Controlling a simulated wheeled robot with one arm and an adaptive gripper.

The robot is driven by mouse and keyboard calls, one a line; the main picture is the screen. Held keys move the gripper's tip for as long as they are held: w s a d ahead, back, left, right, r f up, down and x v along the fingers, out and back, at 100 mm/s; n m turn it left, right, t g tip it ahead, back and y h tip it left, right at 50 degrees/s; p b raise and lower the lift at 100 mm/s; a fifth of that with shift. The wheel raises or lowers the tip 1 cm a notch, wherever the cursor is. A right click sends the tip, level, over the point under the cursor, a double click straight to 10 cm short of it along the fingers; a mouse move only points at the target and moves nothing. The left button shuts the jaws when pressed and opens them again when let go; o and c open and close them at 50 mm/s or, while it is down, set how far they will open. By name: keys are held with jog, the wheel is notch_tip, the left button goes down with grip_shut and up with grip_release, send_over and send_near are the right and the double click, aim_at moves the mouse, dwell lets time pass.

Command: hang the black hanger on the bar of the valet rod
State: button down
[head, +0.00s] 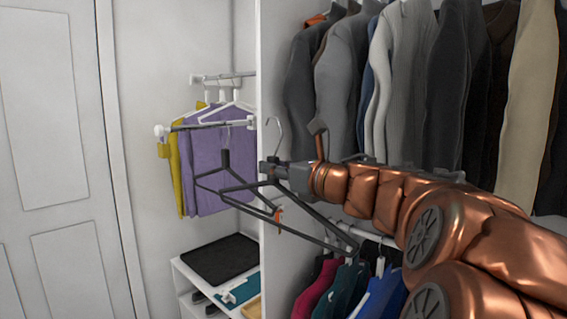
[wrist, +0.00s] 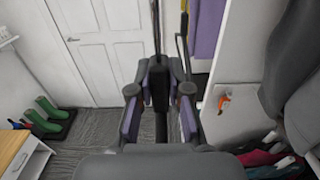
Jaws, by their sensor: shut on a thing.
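My gripper (head: 272,171) is shut on the neck of a black hanger (head: 322,217). Its hook opens upward above the fingers, and its shoulders spread down on both sides. In the wrist view the dark neck (wrist: 160,104) stands between the fingers (wrist: 160,122). The valet rod (head: 205,126) is a thin bar with a white end at the left. The held hook shows to the right of the bar, apart from it in the picture. Another dark hanger (head: 225,160) appears below the bar, its hook at the bar. The two hangers overlap in the head view.
White hangers with purple (head: 205,160) and yellow clothes hang behind the bar. A white closet panel (head: 283,275) stands at the right, with jackets (head: 345,80) beyond it. A low shelf with a black tray (head: 220,259) is below. Green boots (wrist: 50,110) stand near the door.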

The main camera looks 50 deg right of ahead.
jog(key=w+p, duration=0.1)
jog(key=w, duration=0.2)
jog(key=w+p, duration=0.1)
jog(key=w, duration=0.3)
jog(key=w+p, duration=0.2)
jog(key=w, duration=0.2)
jog(key=shift+w+d+r, duration=0.15)
jog(key=shift+w+d, duration=0.05)
jog(key=shift+d, duration=0.1)
jog(key=w+p, duration=0.1)
jog(key=w, duration=0.3)
jog(key=shift+d, duration=0.1)
jog(key=shift+w+d+p, duration=0.1)
jog(key=shift+w+p, duration=0.3)
jog(key=shift+w, duration=0.8)
jog(key=w+p, duration=0.1)
jog(key=w, duration=0.2)
jog(key=shift+w+d, duration=0.1)
jog(key=shift+w+d+f+b, duration=0.1)
jog(key=shift+w+f, duration=0.3)
jog(key=shift+w, duration=0.45)
jog(key=shift+w+f+b, duration=0.1)
jog(key=shift+w+f, duration=0.3)
jog(key=shift+w, duration=0.45)
jog(key=shift+w+d+f+b, duration=0.1)
jog(key=shift+w+f, duration=0.3)
jog(key=shift+w, duration=0.45)
